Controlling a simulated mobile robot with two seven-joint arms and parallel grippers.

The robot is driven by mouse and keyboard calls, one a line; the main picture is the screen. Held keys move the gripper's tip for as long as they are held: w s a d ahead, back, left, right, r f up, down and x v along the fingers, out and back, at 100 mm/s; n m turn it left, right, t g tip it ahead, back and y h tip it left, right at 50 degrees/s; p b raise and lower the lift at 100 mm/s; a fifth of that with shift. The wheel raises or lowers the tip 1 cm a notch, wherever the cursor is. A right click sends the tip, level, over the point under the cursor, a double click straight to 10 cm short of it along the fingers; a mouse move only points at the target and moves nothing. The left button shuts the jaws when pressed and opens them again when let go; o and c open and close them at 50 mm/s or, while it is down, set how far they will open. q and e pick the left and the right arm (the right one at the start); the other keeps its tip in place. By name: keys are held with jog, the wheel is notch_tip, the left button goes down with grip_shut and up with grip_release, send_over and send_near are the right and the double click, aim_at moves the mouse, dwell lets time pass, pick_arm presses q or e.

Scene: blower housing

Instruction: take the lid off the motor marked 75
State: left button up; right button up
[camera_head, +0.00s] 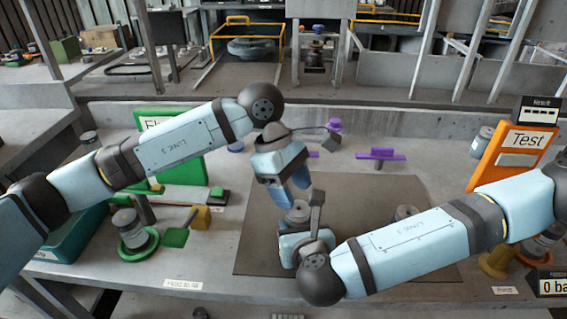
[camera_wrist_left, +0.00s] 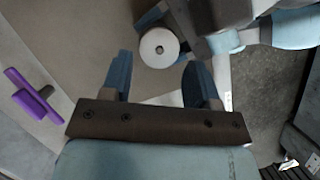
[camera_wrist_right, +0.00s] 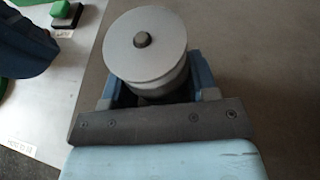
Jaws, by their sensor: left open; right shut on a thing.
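A grey cylindrical motor (camera_head: 298,212) stands on the dark mat (camera_head: 350,190) in the head view. Its pale round top with a dark centre stud (camera_wrist_right: 142,40) faces up in the right wrist view. My right gripper (camera_wrist_right: 155,85) is shut on the motor's body, below the wide top disc. My left gripper (camera_head: 285,192) is open above the motor, fingers pointing down. In the left wrist view the motor's top (camera_wrist_left: 159,47) shows between and beyond the fingertips, apart from them. No number 75 is readable on the motor.
Another motor (camera_head: 405,213) stands on the mat behind my right arm. A purple fixture (camera_head: 381,155) is at the back. A motor on a green round base (camera_head: 137,240) and a green block (camera_head: 174,238) are at left. An orange Test stand (camera_head: 508,155) is at right.

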aim_at(300, 208)
pick_arm(q)
jog(key=shift+x, duration=1.9)
jog(key=c, duration=0.8)
jog(key=shift+r, duration=0.15)
jog(key=shift+r, duration=1)
